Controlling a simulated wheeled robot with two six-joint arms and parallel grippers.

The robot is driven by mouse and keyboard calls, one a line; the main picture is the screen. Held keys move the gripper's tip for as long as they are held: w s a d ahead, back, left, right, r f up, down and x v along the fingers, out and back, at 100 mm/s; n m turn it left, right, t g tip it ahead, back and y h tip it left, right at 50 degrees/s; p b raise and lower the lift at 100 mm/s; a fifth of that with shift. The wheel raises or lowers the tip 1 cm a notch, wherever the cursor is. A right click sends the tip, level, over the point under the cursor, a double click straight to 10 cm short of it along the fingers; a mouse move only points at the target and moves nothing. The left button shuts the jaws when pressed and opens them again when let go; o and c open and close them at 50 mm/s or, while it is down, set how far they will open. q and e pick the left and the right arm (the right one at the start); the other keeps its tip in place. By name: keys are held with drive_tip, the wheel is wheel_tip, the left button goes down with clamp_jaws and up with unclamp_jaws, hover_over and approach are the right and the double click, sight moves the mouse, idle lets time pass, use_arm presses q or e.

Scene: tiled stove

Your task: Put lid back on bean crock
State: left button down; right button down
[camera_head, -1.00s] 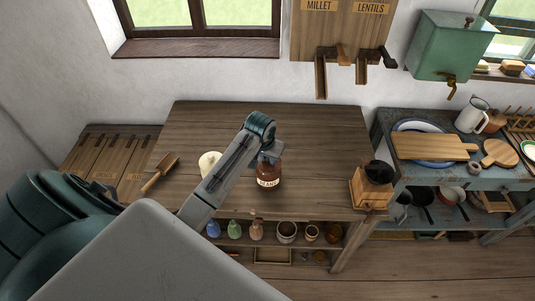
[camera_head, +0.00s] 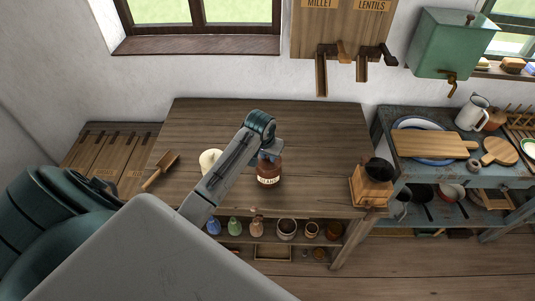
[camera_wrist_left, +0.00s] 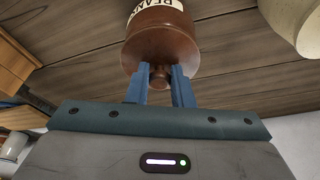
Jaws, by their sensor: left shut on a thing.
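The brown bean crock (camera_head: 268,176) with its pale label stands upright on the wooden table, near the front middle. Its body and label also show at the top of the left wrist view (camera_wrist_left: 157,18). My left gripper (camera_head: 268,158) is right above the crock's mouth. In the left wrist view, its blue fingers (camera_wrist_left: 159,80) are shut on the knob of the brown lid (camera_wrist_left: 155,50). The lid is at the top of the crock and lined up with it. No clear gap shows between them, but I cannot tell if it is fully seated. My right gripper is out of view.
A cream rounded vessel (camera_head: 210,162) stands close left of the crock, partly behind my arm. A wooden scoop (camera_head: 161,171) lies further left. A wooden grinder (camera_head: 371,184) stands at the table's right front corner. The back of the table (camera_head: 300,125) is clear.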

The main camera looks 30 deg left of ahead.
use_arm(q)
drive_tip(key=shift+f, duration=0.15)
idle(1.5)
drive_tip(key=c, duration=0.7)
unclamp_jaws()
drive_tip(key=shift+r, duration=3.5)
clamp_jaws()
